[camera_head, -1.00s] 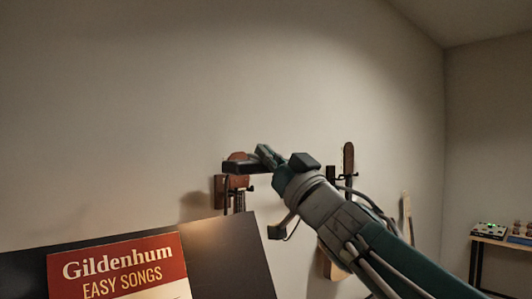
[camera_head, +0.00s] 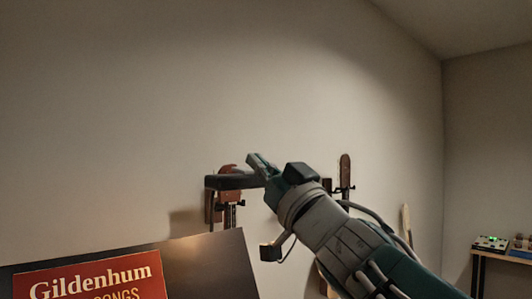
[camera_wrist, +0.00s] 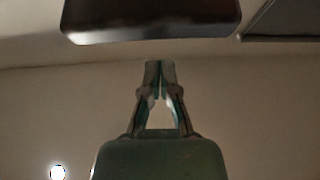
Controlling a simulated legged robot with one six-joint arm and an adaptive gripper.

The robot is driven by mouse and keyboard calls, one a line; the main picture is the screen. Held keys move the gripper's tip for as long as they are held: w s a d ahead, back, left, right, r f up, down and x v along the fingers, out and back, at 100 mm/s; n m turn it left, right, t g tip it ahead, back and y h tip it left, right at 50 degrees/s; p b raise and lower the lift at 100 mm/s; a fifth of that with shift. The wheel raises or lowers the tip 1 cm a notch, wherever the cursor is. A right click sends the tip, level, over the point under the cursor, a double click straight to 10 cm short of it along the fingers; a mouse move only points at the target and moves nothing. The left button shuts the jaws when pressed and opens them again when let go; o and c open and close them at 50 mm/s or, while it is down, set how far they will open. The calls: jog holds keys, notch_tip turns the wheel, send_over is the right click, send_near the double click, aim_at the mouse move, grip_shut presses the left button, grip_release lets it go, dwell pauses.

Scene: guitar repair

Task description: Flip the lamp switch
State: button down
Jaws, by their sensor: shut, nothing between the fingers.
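No lamp switch can be made out for certain. A dark horizontal bar (camera_head: 228,182), possibly part of the lamp, shows beside my gripper (camera_head: 260,163) in the head view. My gripper points up and to the left, and its fingers are shut and empty. The bar's right end meets the gripper in the picture; I cannot tell whether they touch. In the wrist view my gripper (camera_wrist: 160,66) is closed at the tips. A dark, smooth, box-like body (camera_wrist: 150,22) fills the top, above the fingertips, with its upper part cut off.
A songbook (camera_head: 90,277) rests on a dark stand (camera_head: 200,262) at lower left. Brown headstock-like pieces hang on the wall (camera_head: 140,110) behind, one right of my gripper (camera_head: 345,168). A side table (camera_head: 482,252) with small devices stands at far right.

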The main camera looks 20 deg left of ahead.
jog(key=w+d+f+m+t+h, duration=0.2)
jog(key=d+f+m+h, duration=0.3)
jog(key=d+f+h, duration=0.6)
jog(key=w+d+f+m+t+h, duration=0.15)
jog(key=d+f+m+h, duration=0.5)
jog(key=d+f, duration=0.75)
jog(key=s+d+f+g+h, duration=0.2)
jog(key=s+d+f+g, duration=0.2)
jog(key=s+f, duration=0.4)
jog(key=s+d+f+g+h, duration=0.1)
jog(key=s+d+f+g, duration=0.4)
jog(key=s+f, duration=0.3)
notch_tip(320, 180, down, 3)
jog(key=shift+s+d+f+m+h, duration=0.1)
jog(key=shift+s+d+m+h, duration=0.3)
jog(key=shift+d, duration=0.35)
